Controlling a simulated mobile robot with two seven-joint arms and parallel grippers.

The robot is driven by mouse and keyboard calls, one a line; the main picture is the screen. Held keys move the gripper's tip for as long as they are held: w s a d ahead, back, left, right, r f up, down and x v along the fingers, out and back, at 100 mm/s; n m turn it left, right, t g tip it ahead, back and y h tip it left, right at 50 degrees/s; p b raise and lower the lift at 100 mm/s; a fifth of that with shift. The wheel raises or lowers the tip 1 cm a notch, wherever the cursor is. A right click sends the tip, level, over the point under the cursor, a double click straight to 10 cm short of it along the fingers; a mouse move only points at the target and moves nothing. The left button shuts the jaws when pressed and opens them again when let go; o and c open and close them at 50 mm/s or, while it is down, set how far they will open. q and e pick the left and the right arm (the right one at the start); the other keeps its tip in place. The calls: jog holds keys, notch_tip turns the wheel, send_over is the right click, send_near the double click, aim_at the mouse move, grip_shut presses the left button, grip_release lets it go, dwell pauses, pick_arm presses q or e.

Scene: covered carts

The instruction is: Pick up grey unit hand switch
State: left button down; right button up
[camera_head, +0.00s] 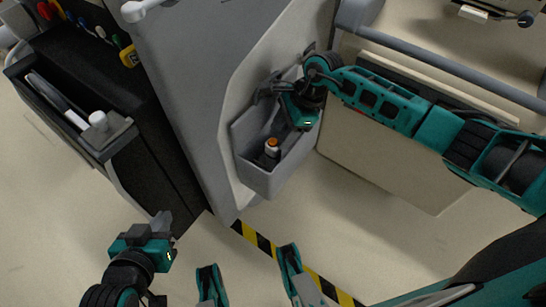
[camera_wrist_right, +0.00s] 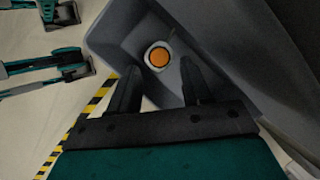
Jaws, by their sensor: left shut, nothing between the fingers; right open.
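The hand switch (camera_head: 271,147), with an orange round button on top, stands in a grey open bin (camera_head: 262,181) on the side of the grey cart. In the right wrist view its orange button (camera_wrist_right: 158,57) has a pale rim, and its lower body is hidden. My right gripper (camera_head: 268,98) is open and empty at the bin's upper part. In the right wrist view the two dark fingers (camera_wrist_right: 159,76) point towards the switch, with the button showing beyond and between their tips. My left gripper (camera_head: 160,221) is shut and empty, low at the left, away from the bin.
A black cart (camera_head: 165,140) with a side tray (camera_head: 110,149) holding a white-ended tool is at the left. Another cart (camera_head: 385,155) with a grey rail (camera_head: 450,66) is at the right, under my right arm. Yellow-black tape (camera_head: 263,243) marks the open floor.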

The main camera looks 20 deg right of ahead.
aim_at(275, 143)
jog(key=b+x, duration=0.1)
jog(key=x, duration=0.3)
jog(key=shift+r, duration=0.1)
grip_shut()
